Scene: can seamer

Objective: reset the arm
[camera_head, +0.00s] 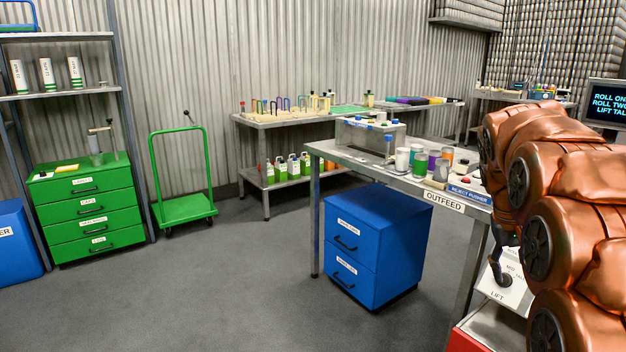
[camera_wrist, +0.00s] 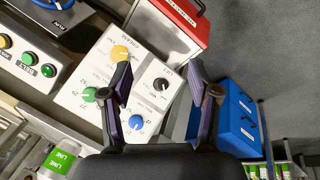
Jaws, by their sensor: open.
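My gripper (camera_wrist: 163,105) is open and empty in the wrist view, its two dark fingers apart. Beyond the fingers is a white control panel (camera_wrist: 92,62) with yellow, green, blue and black knobs; the gap between the fingers lies over its black and blue knobs. I cannot tell how far the fingers are from the knobs.
The outfeed table (camera_head: 330,150) carries several cans, with a blue drawer cabinet (camera_head: 385,240) underneath. A red box (camera_wrist: 180,22) is beside the panel. A green trolley (camera_head: 185,208) and green drawer cabinet (camera_head: 85,208) stand at left. The floor between is clear.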

